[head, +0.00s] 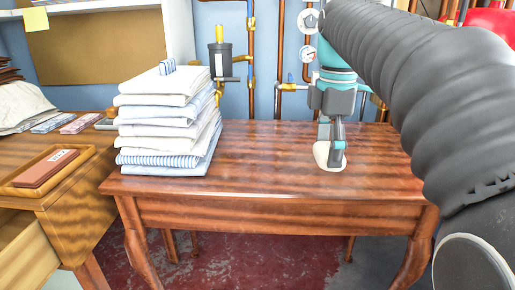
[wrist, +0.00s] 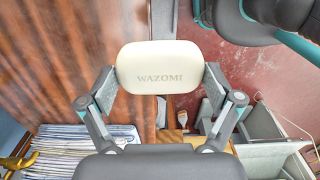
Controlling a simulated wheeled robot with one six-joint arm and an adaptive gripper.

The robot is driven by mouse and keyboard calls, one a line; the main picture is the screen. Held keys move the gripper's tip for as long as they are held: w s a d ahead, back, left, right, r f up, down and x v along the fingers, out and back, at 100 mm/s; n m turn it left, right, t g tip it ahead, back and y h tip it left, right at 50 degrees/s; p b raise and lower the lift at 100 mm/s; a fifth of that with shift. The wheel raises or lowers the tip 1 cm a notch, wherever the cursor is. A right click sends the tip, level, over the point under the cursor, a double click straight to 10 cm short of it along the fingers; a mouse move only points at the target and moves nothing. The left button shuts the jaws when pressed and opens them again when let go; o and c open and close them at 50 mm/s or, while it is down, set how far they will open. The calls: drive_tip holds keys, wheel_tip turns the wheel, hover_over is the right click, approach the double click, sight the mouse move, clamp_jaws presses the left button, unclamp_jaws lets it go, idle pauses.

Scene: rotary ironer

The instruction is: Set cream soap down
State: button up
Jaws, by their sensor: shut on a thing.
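The cream soap (head: 322,155) is a pale rounded bar at the right part of the wooden table (head: 260,150). In the wrist view the soap (wrist: 160,60) shows its broad face with the word WAZOMI. My gripper (head: 331,150) is shut on it, with one finger pad at each end of the bar in the wrist view. The soap is over or on the tabletop; I cannot tell whether its underside touches the wood. The fingers hide part of it in the head view.
A tall stack of folded linens (head: 168,125) stands on the table's left part. A side desk (head: 80,190) at the left bears a wooden tray (head: 88,153) with a reddish-brown block. The tabletop between the linens and my gripper is clear. Copper pipes (head: 280,60) run along the wall behind.

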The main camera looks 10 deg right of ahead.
drive_tip(key=shift+w+a+r, duration=0.6)
drive_tip(key=shift+a, duration=0.05)
drive_tip(key=shift+w+a+f, duration=0.1)
drive_tip(key=shift+w+a, duration=0.05)
drive_tip(key=shift+w, duration=0.2)
hover_over(284, 172)
drive_tip(key=f, duration=0.6)
drive_tip(key=shift+s+f, duration=0.2)
drive_tip(key=shift+w+f, duration=0.1)
drive_tip(key=shift+w, duration=0.05)
drive_tip(key=shift+f+b, duration=0.7)
drive_tip(key=shift+f, duration=1.25)
drive_tip(key=shift+f, duration=0.2)
drive_tip(key=o, duration=0.9)
drive_tip(key=shift+r, duration=0.15)
